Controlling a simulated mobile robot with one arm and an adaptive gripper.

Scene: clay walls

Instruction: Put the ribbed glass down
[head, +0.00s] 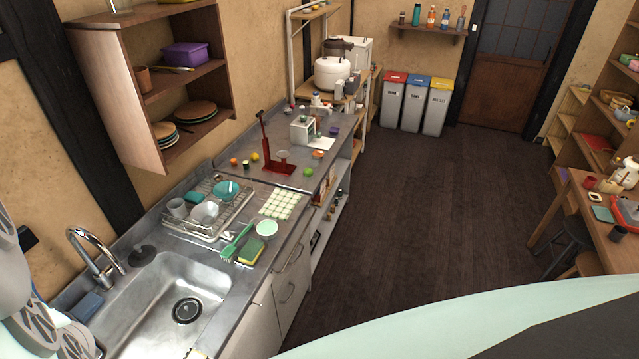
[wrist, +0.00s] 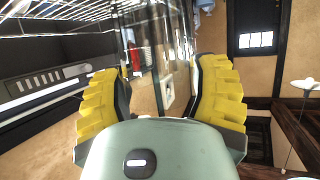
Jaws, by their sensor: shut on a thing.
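The ribbed glass (wrist: 152,45) shows in the wrist view as a clear, see-through shape with upright edges between my yellow fingers. My gripper (wrist: 157,85) is shut on it, with one finger at each side. The far end of the glass is hard to make out against the background. In the head view I cannot see my gripper or the held glass. Whether the glass touches any surface cannot be told.
In the head view, the counter holds a sink (head: 165,290), a dish rack (head: 208,212) with crockery, a green sponge (head: 250,251) and a red stand (head: 276,164). A cluttered wooden table (head: 575,205) is at right. In the wrist view, a wire rack (wrist: 60,25) is upper left.

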